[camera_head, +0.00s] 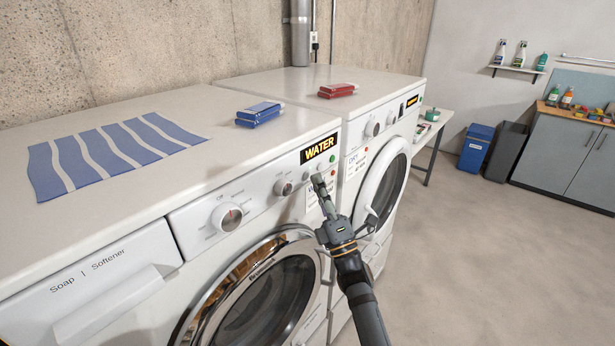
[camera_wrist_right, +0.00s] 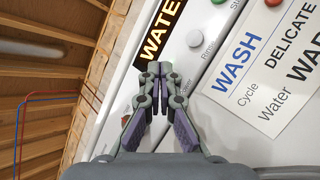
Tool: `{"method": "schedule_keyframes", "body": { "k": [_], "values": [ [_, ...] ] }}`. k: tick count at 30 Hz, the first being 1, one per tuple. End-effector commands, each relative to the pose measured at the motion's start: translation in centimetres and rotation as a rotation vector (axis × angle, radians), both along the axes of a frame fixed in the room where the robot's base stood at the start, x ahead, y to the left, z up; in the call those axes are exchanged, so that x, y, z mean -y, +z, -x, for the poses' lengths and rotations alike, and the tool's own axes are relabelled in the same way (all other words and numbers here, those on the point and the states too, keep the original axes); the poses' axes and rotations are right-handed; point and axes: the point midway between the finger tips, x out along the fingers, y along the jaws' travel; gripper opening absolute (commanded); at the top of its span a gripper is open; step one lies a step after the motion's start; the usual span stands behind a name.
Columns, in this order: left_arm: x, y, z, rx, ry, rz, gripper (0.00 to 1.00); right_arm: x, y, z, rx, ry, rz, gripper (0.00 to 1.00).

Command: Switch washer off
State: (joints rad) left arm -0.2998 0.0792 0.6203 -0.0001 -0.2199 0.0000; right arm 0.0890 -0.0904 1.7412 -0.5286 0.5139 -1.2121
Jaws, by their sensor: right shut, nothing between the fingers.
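The white washer (camera_head: 150,215) stands at the left in the head view, with a round door (camera_head: 270,300), a dial (camera_head: 227,217) and a black WATER label (camera_head: 319,148) in yellow letters. Small knobs (camera_head: 283,187) sit on its panel, and a green button (camera_head: 332,158) is under the label. My right gripper (camera_head: 318,180) is shut and empty at the panel, just below the WATER label. In the right wrist view its fingertips (camera_wrist_right: 160,70) are together near the label (camera_wrist_right: 163,32) and a white button (camera_wrist_right: 194,38). I cannot tell whether they touch the panel. My left gripper is not in view.
A second white machine (camera_head: 385,170) stands right beside the washer. Bins (camera_head: 476,147) and a cabinet (camera_head: 570,160) stand at the far right. The floor (camera_head: 500,260) between is clear.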

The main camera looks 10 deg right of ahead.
Motion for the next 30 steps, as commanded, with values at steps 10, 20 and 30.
{"method": "schedule_keyframes", "body": {
  "k": [10,20,30],
  "values": [
    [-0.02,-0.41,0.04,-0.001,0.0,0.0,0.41,-0.55,0.02,-0.71,0.0,0.0,-0.001,0.0],
    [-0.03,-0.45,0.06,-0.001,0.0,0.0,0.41,-0.6,0.01,-0.77,0.0,0.0,0.0,0.0],
    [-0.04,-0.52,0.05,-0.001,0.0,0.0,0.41,-0.62,0.01,-0.81,0.0,0.0,0.0,0.0]
  ]
}}
